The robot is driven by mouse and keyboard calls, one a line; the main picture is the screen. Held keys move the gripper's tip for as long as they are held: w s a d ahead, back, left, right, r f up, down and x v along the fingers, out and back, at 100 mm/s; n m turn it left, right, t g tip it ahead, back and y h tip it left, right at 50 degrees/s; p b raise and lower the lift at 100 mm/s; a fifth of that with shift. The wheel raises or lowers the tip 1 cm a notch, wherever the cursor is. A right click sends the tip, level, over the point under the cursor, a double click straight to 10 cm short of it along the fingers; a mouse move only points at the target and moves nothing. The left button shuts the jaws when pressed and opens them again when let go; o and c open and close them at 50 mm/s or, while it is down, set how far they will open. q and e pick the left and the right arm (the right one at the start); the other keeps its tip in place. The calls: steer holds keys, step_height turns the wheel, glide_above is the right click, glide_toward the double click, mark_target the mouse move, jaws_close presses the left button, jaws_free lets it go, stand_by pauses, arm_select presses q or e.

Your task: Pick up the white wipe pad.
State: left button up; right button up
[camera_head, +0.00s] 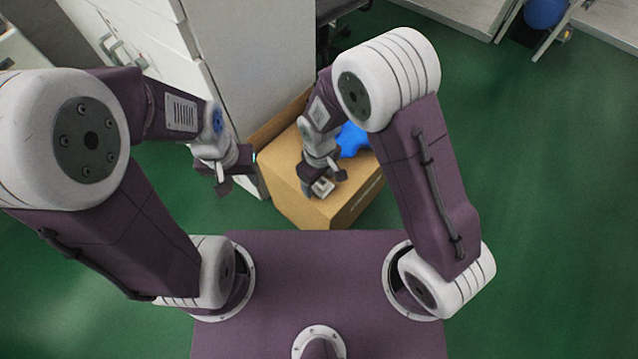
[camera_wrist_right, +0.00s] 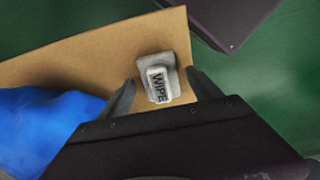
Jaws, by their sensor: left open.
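The white wipe pad (camera_wrist_right: 158,85) lies on the brown cardboard box (camera_wrist_right: 60,62). It has the word WIPE on it and a greyish patch around it. My right gripper (camera_wrist_right: 160,92) is open, with one finger on each side of the pad and a gap to each. In the head view the pad (camera_head: 323,187) shows small and pale on the box (camera_head: 340,208), close by my right gripper (camera_head: 324,187). My left gripper (camera_head: 238,178) is open and empty, to the left of the box.
A blue object (camera_head: 352,139) sits on the box behind my right gripper, and it fills the lower left of the wrist view (camera_wrist_right: 38,125). A white cabinet (camera_head: 258,60) stands behind the box. Green floor (camera_head: 540,200) is clear at the right.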

steer(key=c, duration=1.2)
step_height(320, 180, up, 5)
steer(key=p, duration=0.3)
steer(key=s+a+r+p, duration=0.1)
steer(key=s+r, duration=0.1)
steer(key=s, duration=0.1)
steer(key=s+r+p, duration=0.1)
steer(key=s+r, duration=0.1)
steer(key=s, duration=0.2)
steer(key=s+a+r+p, duration=0.1)
steer(key=s+r+p, duration=0.1)
steer(key=s, duration=0.2)
steer(key=shift+s+a, duration=0.2)
steer(key=shift+a, duration=0.1)
